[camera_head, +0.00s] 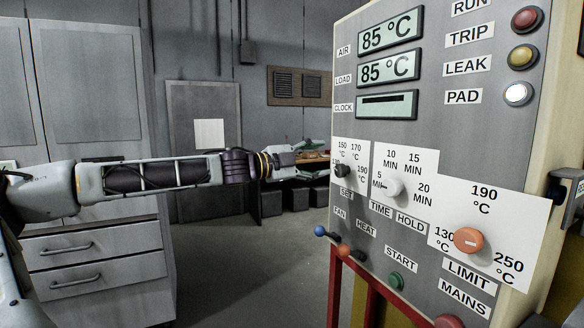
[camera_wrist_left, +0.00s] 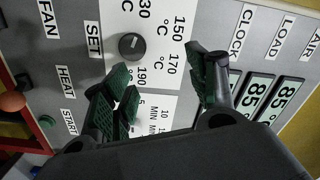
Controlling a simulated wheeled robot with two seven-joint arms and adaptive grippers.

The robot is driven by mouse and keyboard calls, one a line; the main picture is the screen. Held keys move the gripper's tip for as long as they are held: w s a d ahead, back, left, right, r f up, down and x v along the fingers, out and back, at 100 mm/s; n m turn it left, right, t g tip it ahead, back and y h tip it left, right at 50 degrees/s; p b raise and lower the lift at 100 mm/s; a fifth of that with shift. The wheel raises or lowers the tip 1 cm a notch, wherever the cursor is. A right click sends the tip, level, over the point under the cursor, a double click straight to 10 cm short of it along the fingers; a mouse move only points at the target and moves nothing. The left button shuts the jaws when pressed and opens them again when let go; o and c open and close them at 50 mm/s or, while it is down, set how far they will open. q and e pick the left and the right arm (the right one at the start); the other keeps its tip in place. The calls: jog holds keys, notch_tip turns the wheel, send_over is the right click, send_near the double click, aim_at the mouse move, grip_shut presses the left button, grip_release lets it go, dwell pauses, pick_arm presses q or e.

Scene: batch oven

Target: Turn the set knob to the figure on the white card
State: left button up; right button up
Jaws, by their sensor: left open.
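The set knob (camera_head: 345,170) is a small dark knob on a white scale plate marked in °C, above the SET label. In the left wrist view the set knob (camera_wrist_left: 131,46) shows face on with a small pale mark; I cannot tell which figure it points to. My left gripper (camera_head: 320,160) is just left of the panel, level with the knob. In the left wrist view its green-padded fingers (camera_wrist_left: 165,82) are apart and empty, with the knob beyond and beside them. A white card (camera_head: 209,133) hangs on the grey back door; its figure is unreadable. My right gripper is out of view.
The time knob (camera_head: 395,187) and orange limit knob (camera_head: 468,240) sit right of the set knob. Blue (camera_head: 320,231) and orange (camera_head: 344,251) ball-ended levers stick out below it. A grey drawer cabinet (camera_head: 100,255) stands at left. Open floor lies between.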

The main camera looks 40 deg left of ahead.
pick_arm(q)
jog(key=b+v, duration=0.2)
jog(key=v, duration=0.5)
jog(key=shift+s, duration=0.25)
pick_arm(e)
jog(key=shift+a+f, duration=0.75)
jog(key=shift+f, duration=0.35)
pick_arm(q)
jog(key=shift+d, duration=0.1)
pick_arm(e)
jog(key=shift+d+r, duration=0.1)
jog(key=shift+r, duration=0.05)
